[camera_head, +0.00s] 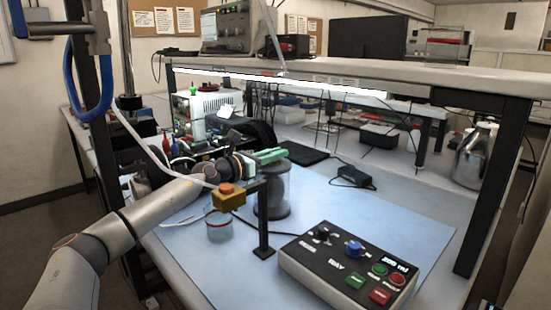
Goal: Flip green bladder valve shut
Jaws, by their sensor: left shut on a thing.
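The exact angle of the valve lever is too small to tell. My right gripper is not in view.
A yellow block with an orange button (228,198) stands on a black post in front of the cylinder. A control box (345,268) with knobs and buttons lies front right. A red-rimmed clear cup (219,228) is left of the post. The mat (400,220) is clear at right.

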